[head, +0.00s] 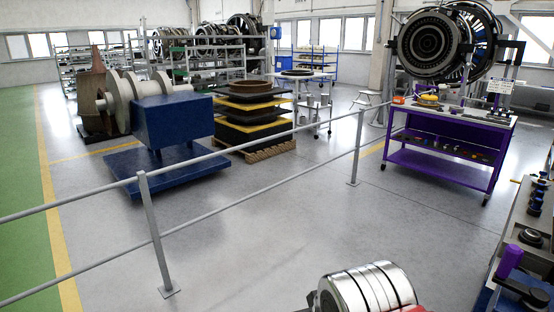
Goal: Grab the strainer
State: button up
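I cannot make out a strainer for certain in the head view. Small parts lie on the purple cart (445,171) and on the workbench (513,225) at the right edge, too small or cut off to name surely. A shiny silver banded cylinder (362,289) shows at the bottom edge, with dark and red bits beside it. I cannot tell whether it is part of my arm or a separate thing. My gripper's fingers do not show.
A grey railing (150,225) crosses from the left edge to the purple cart. Behind it stand a blue stand (173,124) and a pallet stack (255,120). A turbofan engine (432,45) stands behind the cart. Grey floor (290,235) is clear between railing and workbench.

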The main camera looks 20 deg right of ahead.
aim_at(531, 234)
jog(key=z, duration=0.25)
jog(key=i, duration=1.75)
jog(key=z, duration=0.85)
jog(key=i, duration=0.65)
jog(key=z, duration=1.1)
jog(key=i, duration=1.05)
jog(key=z, duration=0.55)
